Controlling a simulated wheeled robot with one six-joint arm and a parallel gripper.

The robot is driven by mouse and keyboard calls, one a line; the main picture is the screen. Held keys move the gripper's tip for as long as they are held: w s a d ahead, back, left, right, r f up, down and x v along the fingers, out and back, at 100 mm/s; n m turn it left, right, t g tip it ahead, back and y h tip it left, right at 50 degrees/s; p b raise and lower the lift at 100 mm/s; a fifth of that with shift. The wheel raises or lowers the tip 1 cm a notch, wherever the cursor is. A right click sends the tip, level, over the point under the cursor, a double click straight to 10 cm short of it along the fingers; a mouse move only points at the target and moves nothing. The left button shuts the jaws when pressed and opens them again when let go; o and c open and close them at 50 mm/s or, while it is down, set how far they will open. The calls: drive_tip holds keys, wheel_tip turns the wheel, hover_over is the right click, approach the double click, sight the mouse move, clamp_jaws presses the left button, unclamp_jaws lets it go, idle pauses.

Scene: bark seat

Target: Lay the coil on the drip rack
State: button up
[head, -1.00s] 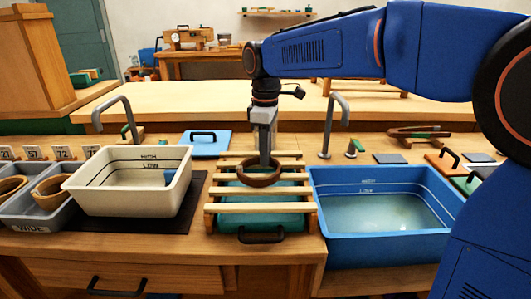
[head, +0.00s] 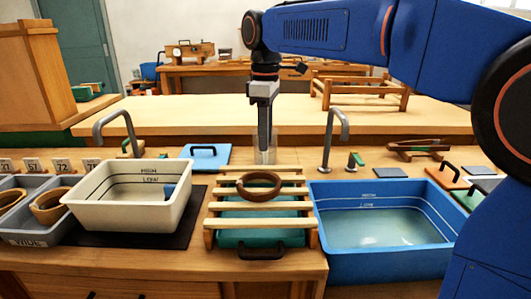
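The coil, a dark brown ring (head: 260,195), lies flat across the slats of the wooden drip rack (head: 232,206) in the head view. A teal tray (head: 235,237) with a dark handle shows under the slats. My gripper (head: 265,157) points down just behind and above the coil, apart from it. Nothing shows held in it. Its fingers are seen nearly edge-on, so the gap between them cannot be made out.
A white basin (head: 120,213) marked HIGH and LOW stands left of the rack on a dark mat. A blue basin with water (head: 335,255) stands close on the right. Grey bins with brown rings (head: 48,203) are at far left. Two grey taps (head: 332,125) rise behind.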

drive_tip(key=shift+r, duration=1.25)
drive_tip(key=s+d+f+m+t, duration=0.1)
drive_tip(key=s+d+f+m, duration=0.3)
drive_tip(key=s+d+f, duration=0.1)
drive_tip(key=s+d+f+m+t, duration=0.1)
drive_tip(key=s+d+f+m, duration=0.2)
drive_tip(key=s+d+f, duration=0.2)
drive_tip(key=s+d+f+m+t, duration=0.1)
drive_tip(key=s+d+f+m, duration=0.3)
drive_tip(key=s+d, duration=0.6)
drive_tip(key=shift+s+d+f+m+t, duration=0.1)
drive_tip(key=shift+d+f+m+t, duration=0.1)
drive_tip(key=shift+d, duration=0.5)
drive_tip(key=shift+d+f+m+t, duration=0.1)
drive_tip(key=shift+d+f, duration=0.1)
drive_tip(key=shift+d, duration=0.45)
drive_tip(key=s+d+f+m+t, duration=0.1)
drive_tip(key=s+d+f+m, duration=0.2)
drive_tip(key=s+f, duration=0.3)
drive_tip(key=shift+s+f, duration=0.15)
drive_tip(key=shift+f, duration=0.8)
